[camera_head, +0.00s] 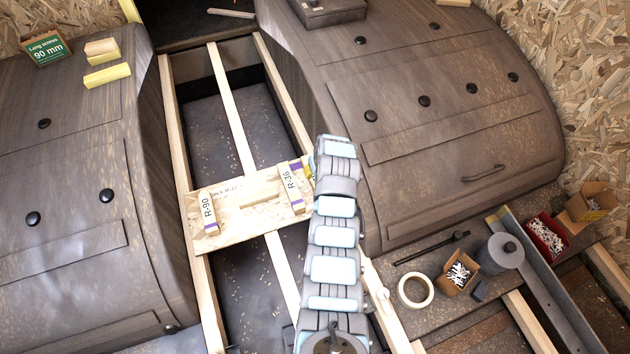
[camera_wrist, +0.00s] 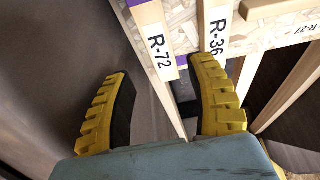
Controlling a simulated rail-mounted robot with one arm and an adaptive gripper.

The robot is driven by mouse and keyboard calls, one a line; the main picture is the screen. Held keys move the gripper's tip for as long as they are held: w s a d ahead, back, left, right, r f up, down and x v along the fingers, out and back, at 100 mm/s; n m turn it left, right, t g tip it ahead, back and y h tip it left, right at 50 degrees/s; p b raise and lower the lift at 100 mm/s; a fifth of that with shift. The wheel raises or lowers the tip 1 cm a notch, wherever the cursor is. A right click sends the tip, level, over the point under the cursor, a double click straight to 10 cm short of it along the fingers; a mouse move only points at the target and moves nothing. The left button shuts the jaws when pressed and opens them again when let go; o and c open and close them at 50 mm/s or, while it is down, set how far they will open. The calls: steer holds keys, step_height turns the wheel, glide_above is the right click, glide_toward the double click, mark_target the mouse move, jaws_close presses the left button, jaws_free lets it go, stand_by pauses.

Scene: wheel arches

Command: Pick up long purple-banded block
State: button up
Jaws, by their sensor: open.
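A pale wooden block labelled R-72 (camera_wrist: 158,45) has purple bands at its ends in the wrist view. My gripper (camera_wrist: 162,66) is open, with its yellow fingers apart; the near end of R-72 appears between the fingertips, and contact cannot be told. A second block labelled R-36 (camera_wrist: 215,38) is beside the right finger. In the head view, R-36 (camera_head: 293,185) shows purple bands and lies on a board. A block labelled R-90 (camera_head: 209,209) lies at the board's left, with a purplish band at its lower end.
The board (camera_head: 235,230) spans light wooden rails between two brown wheel arches (camera_head: 430,90). Dark gaps lie between the rails. A loose stick rests on the board. A tape roll (camera_head: 415,290), a screw box (camera_head: 459,272) and a grey cylinder (camera_head: 500,254) stand at right.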

steer(key=shift+x, duration=0.8)
steer(key=shift+b+x, duration=1.75)
steer(key=shift+x, duration=0.7)
steer(key=shift+b+x, duration=1)
steer(key=shift+b, duration=0.05)
steer(key=b+x, duration=0.1)
steer(key=b, duration=0.1)
steer(key=b+x, duration=0.2)
steer(key=b, duration=0.1)
steer(key=shift+d+f+b, duration=0.15)
steer(key=shift+f+b, duration=0.15)
steer(key=shift+r, duration=0.1)
steer(key=shift+c, duration=0.5)
jaws_close()
